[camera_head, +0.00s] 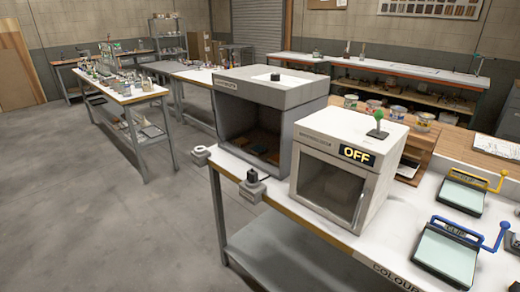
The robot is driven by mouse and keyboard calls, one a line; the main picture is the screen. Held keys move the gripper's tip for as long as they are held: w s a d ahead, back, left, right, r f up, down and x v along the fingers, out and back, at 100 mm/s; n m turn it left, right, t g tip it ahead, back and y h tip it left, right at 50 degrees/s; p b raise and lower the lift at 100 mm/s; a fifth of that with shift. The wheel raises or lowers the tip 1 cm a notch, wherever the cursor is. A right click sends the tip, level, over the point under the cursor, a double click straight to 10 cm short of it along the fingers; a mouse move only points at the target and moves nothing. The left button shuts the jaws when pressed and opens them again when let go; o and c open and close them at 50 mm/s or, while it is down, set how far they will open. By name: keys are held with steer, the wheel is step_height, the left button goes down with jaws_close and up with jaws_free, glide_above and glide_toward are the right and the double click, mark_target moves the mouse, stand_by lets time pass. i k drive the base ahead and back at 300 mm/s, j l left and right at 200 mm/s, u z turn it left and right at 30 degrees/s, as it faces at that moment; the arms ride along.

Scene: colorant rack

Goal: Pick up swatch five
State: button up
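No swatch can be made out as number five. Inside the open grey booth (264,118) on the near bench, a few dark reddish-brown flat pieces lie on the floor, too dim to read. Two pale green plates labelled "CLIP" lie at the right, one with a yellow handle (486,180) and one with a blue handle (470,238). My gripper is not in view.
A white cabinet (352,122) with a glass door and an "OFF" sign stands beside the booth. A small dark-knobbed block (252,186) and a white ring (200,155) are at the bench's front edge. Cluttered benches (120,98) stand behind. The grey floor (90,220) at left is clear.

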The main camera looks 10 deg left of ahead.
mark_target(258, 151)
steer(key=j+z, duration=0.2)
steer(key=z, duration=0.25)
steer(key=j+z, duration=0.3)
steer(key=j, duration=0.55)
steer(key=j+z, duration=0.3)
steer(key=j, duration=0.55)
